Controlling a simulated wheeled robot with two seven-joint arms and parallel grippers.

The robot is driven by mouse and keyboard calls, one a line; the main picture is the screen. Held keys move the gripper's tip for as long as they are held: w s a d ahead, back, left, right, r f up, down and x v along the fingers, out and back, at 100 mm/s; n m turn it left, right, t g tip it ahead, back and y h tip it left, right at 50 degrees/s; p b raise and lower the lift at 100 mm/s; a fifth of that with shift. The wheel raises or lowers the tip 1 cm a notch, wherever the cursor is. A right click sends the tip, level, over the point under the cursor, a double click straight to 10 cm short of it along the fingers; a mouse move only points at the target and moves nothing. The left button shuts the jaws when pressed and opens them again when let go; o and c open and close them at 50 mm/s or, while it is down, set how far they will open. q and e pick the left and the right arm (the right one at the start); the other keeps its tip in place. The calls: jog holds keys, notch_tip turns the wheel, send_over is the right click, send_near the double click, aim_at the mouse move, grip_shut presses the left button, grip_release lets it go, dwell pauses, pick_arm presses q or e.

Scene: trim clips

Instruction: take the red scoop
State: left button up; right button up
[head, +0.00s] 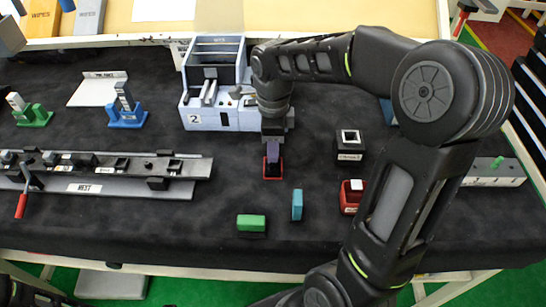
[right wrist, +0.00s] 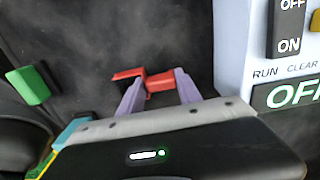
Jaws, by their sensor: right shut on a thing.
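The red scoop (head: 272,170) is at the middle of the black table, right under my right gripper (head: 273,152). The right wrist view shows the red scoop (right wrist: 160,82) between the two pale purple fingers of my right gripper (right wrist: 159,84), which is shut on it. The gripper hides part of the scoop in the head view. I cannot tell whether the scoop touches the table. My left gripper is not in view.
A grey machine marked 2 (head: 210,118) stands just behind left of my right gripper. A green block (head: 251,222) and a blue block (head: 297,205) lie in front. A black box (head: 349,154) and a red box (head: 348,205) are to the right, and a long rail (head: 110,187) to the left.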

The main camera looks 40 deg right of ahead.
grip_shut()
notch_tip(320, 180, up, 10)
dwell(0.6)
dwell(0.5)
